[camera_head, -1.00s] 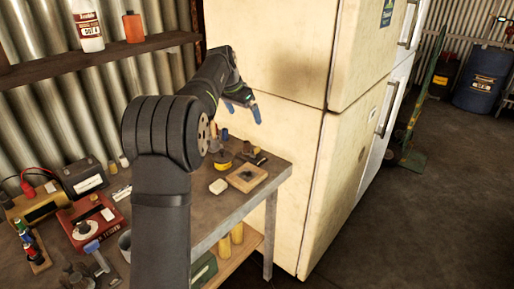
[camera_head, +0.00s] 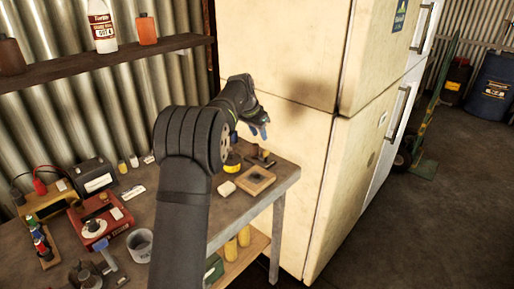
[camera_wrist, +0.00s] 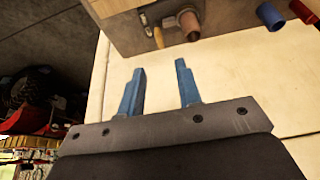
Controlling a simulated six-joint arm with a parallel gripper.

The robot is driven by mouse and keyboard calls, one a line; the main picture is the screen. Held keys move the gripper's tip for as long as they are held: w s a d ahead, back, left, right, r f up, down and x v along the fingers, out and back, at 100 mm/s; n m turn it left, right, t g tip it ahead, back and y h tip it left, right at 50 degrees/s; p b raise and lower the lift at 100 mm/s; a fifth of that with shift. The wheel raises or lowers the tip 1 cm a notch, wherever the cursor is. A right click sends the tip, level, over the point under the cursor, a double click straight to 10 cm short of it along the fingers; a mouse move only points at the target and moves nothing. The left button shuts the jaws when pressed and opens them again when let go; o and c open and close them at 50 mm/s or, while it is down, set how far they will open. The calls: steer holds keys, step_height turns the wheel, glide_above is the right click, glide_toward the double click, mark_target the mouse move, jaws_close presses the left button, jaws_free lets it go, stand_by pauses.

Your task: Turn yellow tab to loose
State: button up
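I cannot make out a yellow tab for certain. A round yellow-and-black item (camera_head: 232,161) sits on the workbench (camera_head: 284,183) in the head view, just below my gripper (camera_head: 259,131); whether it bears the tab I cannot tell. My gripper hangs above the back right end of the bench, in front of the cream cabinet. In the wrist view my gripper (camera_wrist: 160,67) has its two blue fingers apart with nothing between them. Beyond the fingertips are a small yellowish piece (camera_wrist: 158,37) and a rusty cylinder (camera_wrist: 189,25).
A cream cabinet (camera_head: 275,70) stands close beside the bench. A wooden frame (camera_head: 257,181) and a white block (camera_head: 227,188) lie near the bench's right end. A red device (camera_head: 101,217) and a grey cup (camera_head: 140,243) stand at left. A shelf (camera_head: 100,62) with bottles hangs above.

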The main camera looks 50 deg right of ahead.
mark_target(266, 151)
steer(key=x, duration=1)
steer(key=shift+d+f, duration=0.1)
steer(key=shift+d, duration=0.05)
jaws_close()
